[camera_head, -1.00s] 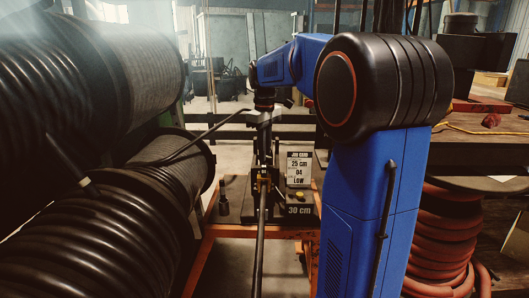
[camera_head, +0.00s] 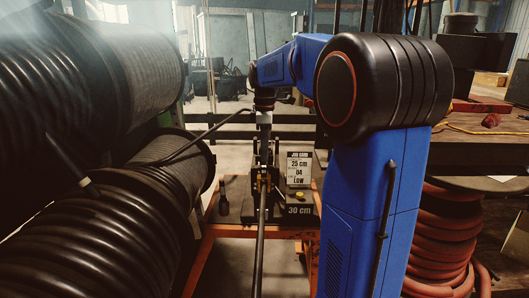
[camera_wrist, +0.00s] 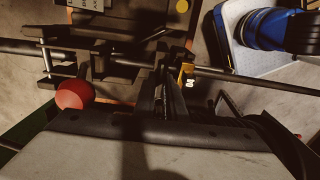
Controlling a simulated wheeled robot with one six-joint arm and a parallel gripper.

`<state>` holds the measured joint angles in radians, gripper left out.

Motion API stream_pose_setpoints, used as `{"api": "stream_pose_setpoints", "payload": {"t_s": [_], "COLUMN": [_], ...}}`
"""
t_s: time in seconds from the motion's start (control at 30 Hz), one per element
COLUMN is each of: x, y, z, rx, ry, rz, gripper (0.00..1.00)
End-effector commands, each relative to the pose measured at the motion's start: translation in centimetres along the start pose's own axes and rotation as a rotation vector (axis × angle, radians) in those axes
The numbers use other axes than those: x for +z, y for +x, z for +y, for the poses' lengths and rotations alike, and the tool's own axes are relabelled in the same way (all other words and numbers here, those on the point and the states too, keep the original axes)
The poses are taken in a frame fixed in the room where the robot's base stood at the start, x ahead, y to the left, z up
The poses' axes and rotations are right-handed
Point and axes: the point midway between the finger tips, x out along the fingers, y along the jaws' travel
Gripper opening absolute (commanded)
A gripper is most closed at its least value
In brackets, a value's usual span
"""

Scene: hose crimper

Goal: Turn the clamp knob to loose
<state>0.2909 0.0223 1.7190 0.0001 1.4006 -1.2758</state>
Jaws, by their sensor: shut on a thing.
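My gripper (camera_head: 264,143) points down at the crimper bench, above the black hose and the small yellow part. In the wrist view my gripper's dark fingers (camera_wrist: 162,80) are close together, shut on the clamp knob, which they hide almost fully. I cannot read the knob's setting. The black hose (camera_head: 260,240) runs from the clamp toward the front; it also crosses the wrist view (camera_wrist: 250,81). The yellow part (camera_wrist: 186,73) sits on the hose beside the fingers. A red round knob (camera_wrist: 74,95) shows to the left of the fingers.
The bench has an orange frame (camera_head: 225,231). Large hose reels (camera_head: 120,220) crowd the left; a coiled red hose (camera_head: 442,240) lies right.

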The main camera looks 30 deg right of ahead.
Motion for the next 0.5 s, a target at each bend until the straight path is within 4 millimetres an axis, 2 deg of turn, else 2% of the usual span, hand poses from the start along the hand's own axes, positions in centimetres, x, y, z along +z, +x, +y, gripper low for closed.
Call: {"api": "stream_pose_setpoints", "payload": {"t_s": [0.4, 0.43, 0.5], "x": [-0.01, -0.01, -0.01], "y": [-0.13, -0.13, -0.12], "z": [0.07, 0.07, 0.06], "rx": [0.004, 0.004, 0.003], "ry": [-0.008, -0.008, -0.007], "rz": [0.001, 0.001, 0.001], "gripper": [0.00, 0.13, 0.30]}}
